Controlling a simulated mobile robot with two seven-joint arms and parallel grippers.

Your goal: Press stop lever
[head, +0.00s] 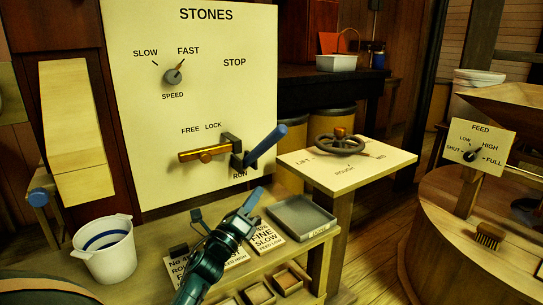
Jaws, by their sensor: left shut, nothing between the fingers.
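The stop lever (265,146) has a blue handle and a dark base on the cream STONES panel (130,110). Its base is just above the RUN label, well below the STOP label, and its handle sticks out up and to the right. A brass bar (205,153) lies level beside the base, under the FREE and LOCK labels; its right end meets the dark base. My left gripper (252,200) is shut and empty, below the lever and apart from it in the picture, over the bench. My right gripper is not in view.
The bench (150,222) carries a white bucket (104,248), printed cards (264,236), a grey tray (300,217) and small wooden boxes (288,281). A handwheel (338,144) stands on a table to the right. A speed knob (173,76) is above the brass bar. Space before the lever looks clear.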

